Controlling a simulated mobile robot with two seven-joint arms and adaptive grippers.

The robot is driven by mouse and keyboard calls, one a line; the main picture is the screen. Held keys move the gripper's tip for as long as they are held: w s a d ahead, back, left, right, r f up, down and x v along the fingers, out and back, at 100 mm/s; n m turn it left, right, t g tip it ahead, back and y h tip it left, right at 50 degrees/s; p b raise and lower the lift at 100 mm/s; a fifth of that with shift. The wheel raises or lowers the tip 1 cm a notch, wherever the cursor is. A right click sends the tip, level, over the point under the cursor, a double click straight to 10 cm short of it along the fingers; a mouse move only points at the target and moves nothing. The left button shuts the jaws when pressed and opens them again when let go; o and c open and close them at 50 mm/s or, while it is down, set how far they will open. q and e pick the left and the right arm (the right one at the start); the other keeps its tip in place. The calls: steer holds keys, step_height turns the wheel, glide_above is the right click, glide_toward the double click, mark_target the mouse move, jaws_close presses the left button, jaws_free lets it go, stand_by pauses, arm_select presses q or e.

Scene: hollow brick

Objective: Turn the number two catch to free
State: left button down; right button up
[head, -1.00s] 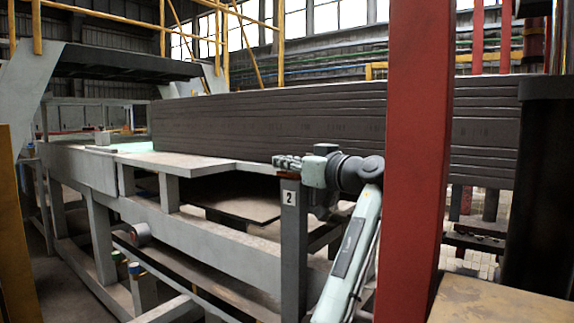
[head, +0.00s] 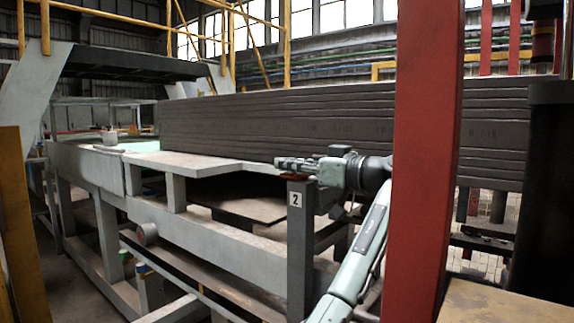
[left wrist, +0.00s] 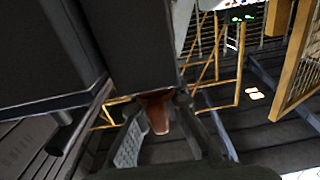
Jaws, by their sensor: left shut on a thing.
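A dark grey post with a white number 2 label (head: 295,199) stands at the front edge of the bench in the head view. The number two catch (head: 301,179), a small red-brown piece, sits on top of this post, mostly hidden under my gripper. My left gripper (head: 283,164) lies level over the post top, its fingers pointing left. In the left wrist view the red-brown catch (left wrist: 157,110) shows between the two fingers, and the left gripper is shut on it. Which way the catch is set is hard to tell. My right gripper is not in view.
A long dark ribbed block (head: 250,130) lies on the grey bench (head: 185,161) just behind the gripper. A thick red column (head: 428,160) stands close on the right, in front of my arm. A yellow post (head: 20,220) stands at the far left.

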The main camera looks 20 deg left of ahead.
arm_select(q)
steer(key=c, duration=1.6)
jaws_free()
steer(key=shift+f, duration=0.1)
steer(key=v, duration=0.7)
steer(key=shift+s+d, duration=0.15)
steer(key=shift+d, duration=0.05)
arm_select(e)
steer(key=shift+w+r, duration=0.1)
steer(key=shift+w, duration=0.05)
